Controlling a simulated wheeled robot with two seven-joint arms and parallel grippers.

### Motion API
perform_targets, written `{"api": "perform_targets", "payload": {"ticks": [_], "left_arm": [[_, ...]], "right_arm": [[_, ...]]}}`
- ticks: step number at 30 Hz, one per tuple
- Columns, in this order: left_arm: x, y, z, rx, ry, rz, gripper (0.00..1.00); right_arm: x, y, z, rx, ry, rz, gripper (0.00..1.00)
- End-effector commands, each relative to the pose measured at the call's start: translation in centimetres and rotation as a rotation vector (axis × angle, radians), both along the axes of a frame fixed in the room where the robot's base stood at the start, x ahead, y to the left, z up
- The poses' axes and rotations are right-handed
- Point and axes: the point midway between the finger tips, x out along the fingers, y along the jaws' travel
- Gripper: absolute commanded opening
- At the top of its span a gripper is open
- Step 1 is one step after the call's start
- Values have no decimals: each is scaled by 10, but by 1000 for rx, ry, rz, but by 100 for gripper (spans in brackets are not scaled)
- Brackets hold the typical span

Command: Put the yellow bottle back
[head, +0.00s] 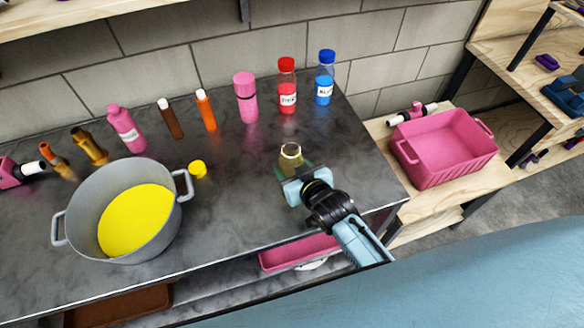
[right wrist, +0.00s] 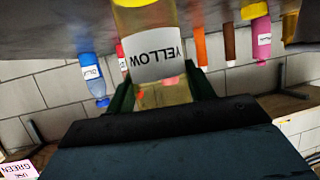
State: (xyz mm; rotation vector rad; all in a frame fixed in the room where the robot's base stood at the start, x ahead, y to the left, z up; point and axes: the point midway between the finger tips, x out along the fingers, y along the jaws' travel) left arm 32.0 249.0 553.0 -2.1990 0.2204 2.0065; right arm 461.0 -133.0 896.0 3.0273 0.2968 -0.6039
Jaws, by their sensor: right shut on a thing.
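The yellow bottle (head: 290,157) is clear with pale yellow contents and an uncapped neck. My right gripper (head: 301,182) is shut on it at the counter's right part, holding it roughly upright. In the right wrist view the bottle (right wrist: 150,28) appears upside down with its "YELLOW" label between the fingers (right wrist: 165,92). I cannot tell whether its base touches the counter. A yellow cap (head: 198,168) lies on the counter beside the pot. My left gripper is not in view.
A grey pot (head: 75,222) of yellow liquid stands at left. Red (head: 287,88) and blue (head: 325,80) labelled bottles stand at the back right, beside a row of pink, orange and brown bottles. A pink bin (head: 440,150) sits right.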

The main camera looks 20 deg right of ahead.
Motion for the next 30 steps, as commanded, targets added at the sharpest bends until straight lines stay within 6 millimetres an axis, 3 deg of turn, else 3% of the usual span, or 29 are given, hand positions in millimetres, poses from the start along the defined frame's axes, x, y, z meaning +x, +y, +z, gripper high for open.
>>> {"api": "perform_targets", "payload": {"ticks": [9,10,14,24,30], "left_arm": [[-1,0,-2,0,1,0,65],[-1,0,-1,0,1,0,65],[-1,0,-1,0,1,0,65],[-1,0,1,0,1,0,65],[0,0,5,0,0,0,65]], "right_arm": [[0,0,-3,0,0,-1,22],[0,0,-2,0,0,-1,57],[0,0,-2,0,0,-1,74],[0,0,2,0,-1,0,75],[-24,-5,11,-2,2,-1,75]]}}
